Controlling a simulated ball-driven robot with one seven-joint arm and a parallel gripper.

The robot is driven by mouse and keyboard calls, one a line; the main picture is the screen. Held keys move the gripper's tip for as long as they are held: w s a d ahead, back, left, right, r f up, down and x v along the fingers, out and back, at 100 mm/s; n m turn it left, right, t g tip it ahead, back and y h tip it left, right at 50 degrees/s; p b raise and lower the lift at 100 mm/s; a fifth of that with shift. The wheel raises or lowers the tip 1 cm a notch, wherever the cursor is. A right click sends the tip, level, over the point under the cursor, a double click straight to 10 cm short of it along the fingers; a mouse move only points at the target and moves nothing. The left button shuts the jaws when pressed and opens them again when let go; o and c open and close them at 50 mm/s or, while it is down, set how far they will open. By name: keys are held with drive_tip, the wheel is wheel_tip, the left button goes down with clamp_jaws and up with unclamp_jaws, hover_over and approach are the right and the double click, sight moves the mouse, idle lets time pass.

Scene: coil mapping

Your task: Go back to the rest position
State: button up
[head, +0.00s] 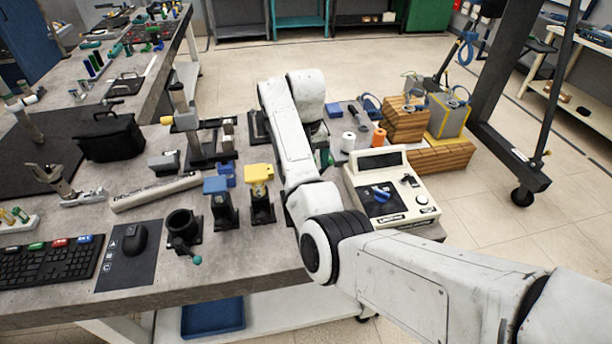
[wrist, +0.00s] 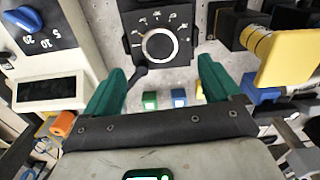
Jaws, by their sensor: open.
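My gripper (wrist: 160,82) is open in the wrist view, with two green fingers spread apart and nothing between them. A black box with a round silver dial (wrist: 158,45) lies on the bench beyond the fingertips, and I see no contact with it. In the head view my white arm reaches over the bench from the lower right and bends down. A small green part of my gripper (head: 325,158) shows beside the arm; the rest is hidden behind the arm. No marked rest position shows.
A white meter with a blue knob (head: 421,198) stands right of my arm. Left of it stand a yellow-topped block (head: 259,174) and a blue-topped block (head: 216,186). Wooden blocks (head: 405,126) are at the back right. A dark frame post (head: 507,60) rises beyond. Open floor lies behind the bench.

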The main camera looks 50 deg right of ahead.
drive_tip(key=shift+r, duration=0.65)
drive_tip(key=shift+n+t+h, duration=0.6)
drive_tip(key=shift+h, duration=0.1)
drive_tip(key=s+a+f, duration=0.1)
drive_tip(key=f, duration=0.1)
drive_tip(key=s+a+f, duration=0.1)
drive_tip(key=s+f, duration=0.1)
drive_tip(key=s+a+f, duration=0.1)
drive_tip(key=s+f, duration=0.1)
drive_tip(key=f, duration=0.1)
drive_tip(key=shift+s, duration=0.25)
drive_tip(key=shift+n+t, duration=0.7)
drive_tip(key=shift+n, duration=0.1)
drive_tip(key=s+a+f, duration=0.1)
drive_tip(key=s, duration=0.1)
drive_tip(key=s+a+f, duration=0.1)
drive_tip(key=s+a, duration=0.1)
drive_tip(key=s+a+f, duration=0.1)
drive_tip(key=shift+s+a+f, duration=0.1)
drive_tip(key=shift+s+a, duration=0.25)
drive_tip(key=shift+s, duration=0.05)
drive_tip(key=s+a+r+n+t+y, duration=0.1)
drive_tip(key=s+a+n+t, duration=0.2)
drive_tip(key=s+a, duration=0.9)
drive_tip(key=s+d+f+g, duration=0.2)
drive_tip(key=s+f+g, duration=0.2)
drive_tip(key=s, duration=0.7)
drive_tip(key=shift+s+f+g, duration=0.15)
drive_tip(key=shift+f+g, duration=0.15)
drive_tip(key=shift+f, duration=0.6)
